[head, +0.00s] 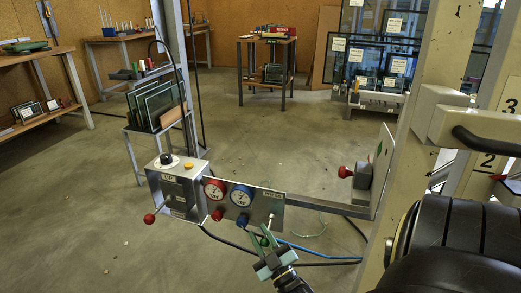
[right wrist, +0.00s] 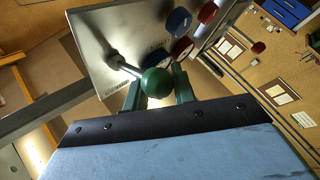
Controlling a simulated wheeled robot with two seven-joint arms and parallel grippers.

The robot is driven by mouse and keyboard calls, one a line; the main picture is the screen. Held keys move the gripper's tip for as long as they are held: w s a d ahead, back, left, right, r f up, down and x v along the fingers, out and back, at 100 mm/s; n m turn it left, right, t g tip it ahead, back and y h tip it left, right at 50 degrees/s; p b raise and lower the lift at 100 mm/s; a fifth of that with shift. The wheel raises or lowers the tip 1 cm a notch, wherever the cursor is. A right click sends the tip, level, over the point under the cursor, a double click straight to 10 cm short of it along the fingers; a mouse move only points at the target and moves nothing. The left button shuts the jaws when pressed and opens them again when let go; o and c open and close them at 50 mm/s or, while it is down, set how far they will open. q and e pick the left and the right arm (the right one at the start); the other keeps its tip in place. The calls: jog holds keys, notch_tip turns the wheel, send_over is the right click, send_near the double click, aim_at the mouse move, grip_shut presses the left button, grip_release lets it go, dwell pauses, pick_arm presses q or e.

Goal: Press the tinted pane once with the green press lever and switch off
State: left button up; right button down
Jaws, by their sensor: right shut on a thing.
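The green press lever (right wrist: 156,82) is a metal rod with a green ball, sticking out from a grey panel (right wrist: 110,55). In the head view its ball (head: 265,241) hangs below the right end of the panel. My right gripper (head: 266,257), with green fingers, is shut on the ball; the fingers (right wrist: 160,92) lie on both sides of it in the right wrist view. A grey control box (head: 176,190) at the panel's left end has a black knob (head: 166,159) and a yellow button (head: 188,165) on top. I cannot pick out the tinted pane. My left gripper is out of view.
Glass panes (head: 157,105) stand in a rack behind. A cream post (head: 425,130) rises at right. Cables cross the floor below the panel.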

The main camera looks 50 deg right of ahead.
jog(key=shift+s+d+f, duration=0.15)
jog(key=shift+d+f, duration=0.05)
jog(key=shift+f, duration=0.3)
jog(key=c, duration=1.1)
grip_release()
jog(key=shift+d, duration=0.15)
jog(key=shift+c, duration=0.2)
jog(key=shift+s, duration=0.15)
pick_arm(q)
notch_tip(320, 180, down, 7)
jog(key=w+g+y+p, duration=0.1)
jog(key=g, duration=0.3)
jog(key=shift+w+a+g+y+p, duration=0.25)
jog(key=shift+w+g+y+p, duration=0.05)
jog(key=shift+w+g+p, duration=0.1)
pick_arm(e)
jog(key=a+v, duration=0.1)
jog(key=v, duration=1.1)
jog(key=shift+s+r, duration=0.25)
jog(key=shift+s, duration=0.05)
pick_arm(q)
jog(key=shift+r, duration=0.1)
pick_arm(e)
jog(key=shift+a, duration=0.1)
